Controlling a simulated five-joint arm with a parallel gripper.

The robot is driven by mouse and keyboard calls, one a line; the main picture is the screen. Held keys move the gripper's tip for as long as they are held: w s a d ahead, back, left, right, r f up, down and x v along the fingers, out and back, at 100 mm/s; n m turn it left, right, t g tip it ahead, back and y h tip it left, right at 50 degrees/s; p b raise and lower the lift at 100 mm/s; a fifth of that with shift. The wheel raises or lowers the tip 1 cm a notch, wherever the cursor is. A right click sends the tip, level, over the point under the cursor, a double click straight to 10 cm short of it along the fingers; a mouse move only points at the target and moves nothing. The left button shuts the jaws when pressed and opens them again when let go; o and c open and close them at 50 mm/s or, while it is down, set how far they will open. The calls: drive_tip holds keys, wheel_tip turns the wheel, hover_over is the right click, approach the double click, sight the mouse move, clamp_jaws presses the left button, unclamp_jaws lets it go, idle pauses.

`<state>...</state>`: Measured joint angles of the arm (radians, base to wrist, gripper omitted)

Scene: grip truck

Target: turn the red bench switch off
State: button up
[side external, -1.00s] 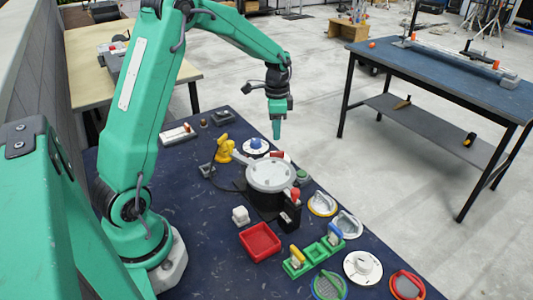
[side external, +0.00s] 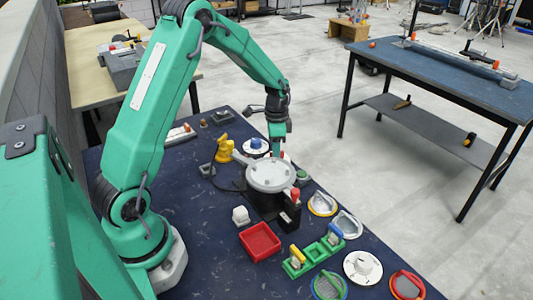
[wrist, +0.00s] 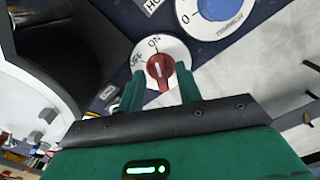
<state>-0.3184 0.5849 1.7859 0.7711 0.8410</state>
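The red bench switch (wrist: 160,72) is a red knob on a round white dial (wrist: 178,52) marked ON and OFF. Its white pointer line is directed roughly at ON, with OFF to the left. In the wrist view my gripper (wrist: 159,82) is open, with one green finger on each side of the knob. I cannot tell whether either finger touches it. In the side view my gripper (side external: 277,146) is low behind the round grey-lidded device (side external: 271,175), which hides most of the switch.
A blue knob on a white dial (side external: 256,146) is close to my gripper, as is a yellow object (side external: 224,148). A red tray (side external: 260,241), green holders (side external: 313,254) and several other dials stand toward the front right.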

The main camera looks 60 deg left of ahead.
drive_tip(key=shift+f, duration=0.2)
clamp_jaws()
drive_tip(key=shift+n, duration=0.5)
drive_tip(key=n, duration=0.5)
drive_tip(key=shift+d, duration=0.15)
drive_tip(key=n, duration=0.6)
drive_tip(key=shift+d, duration=0.1)
idle(0.4)
